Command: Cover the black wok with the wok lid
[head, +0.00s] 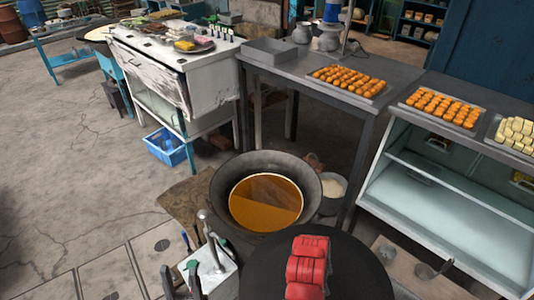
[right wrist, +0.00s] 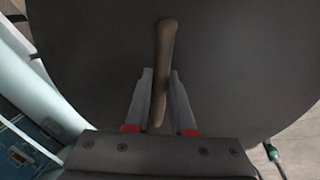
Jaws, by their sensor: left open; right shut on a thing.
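The black wok (head: 222,187) stands open at the centre of the head view, with orange-brown liquid (head: 265,203) in it. The wok lid (head: 350,268) is a large dark disc at the bottom, near and right of the wok; its far edge comes close to the wok's near rim. My red right wrist hides part of the lid. In the right wrist view the lid (right wrist: 90,50) fills most of the picture. My right gripper (right wrist: 161,75) is shut on its brown handle (right wrist: 165,45). My left gripper (head: 180,278) shows at the bottom left, open and empty.
A white box of utensils (head: 218,278) stands left of the lid. A pale bucket (head: 331,193) is right of the wok. A grey table (head: 300,62) with a tray of orange food (head: 350,80) and a glass-shelved counter (head: 450,190) stand behind and right. Floor is free at left.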

